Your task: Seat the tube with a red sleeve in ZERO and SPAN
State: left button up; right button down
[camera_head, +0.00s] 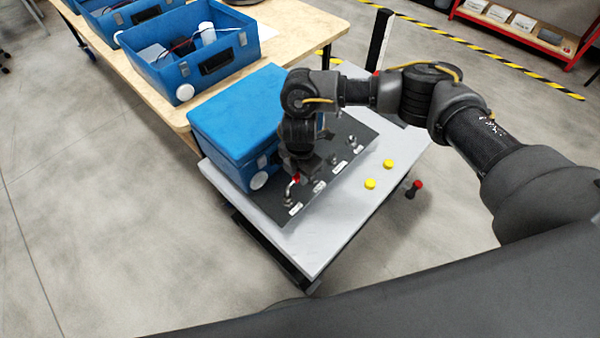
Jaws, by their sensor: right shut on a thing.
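A dark panel (333,177) lies on the white cart top, in front of the blue case. It carries several metal fittings with small white labels, too small to read. A thin, pale, bent tube (290,187) with a red sleeve (297,179) is at the panel's near-left fitting (287,201). Whether its end is inside that fitting I cannot tell. My right gripper (299,176) is above the panel, pointing down, shut on the tube near the red sleeve. The gripper hides part of the tube and its other end. My left gripper is not in view.
A blue case (238,120) stands behind the panel. Two yellow caps (379,177) lie on the cart's bare right part (345,212). A red-topped black knob (414,188) is beyond the cart edge. A wooden table (290,22) with open blue cases (185,62) stands behind.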

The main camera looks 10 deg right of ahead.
jog(key=shift+f+b, duration=0.3)
jog(key=shift+f, duration=0.2)
jog(key=c, duration=1.3)
grip_release()
jog(key=shift+r, duration=0.1)
jog(key=shift+r, duration=0.1)
notch_tip(320, 180, up, 11)
jog(key=shift+f+p, duration=0.2)
jog(key=shift+p, duration=0.1)
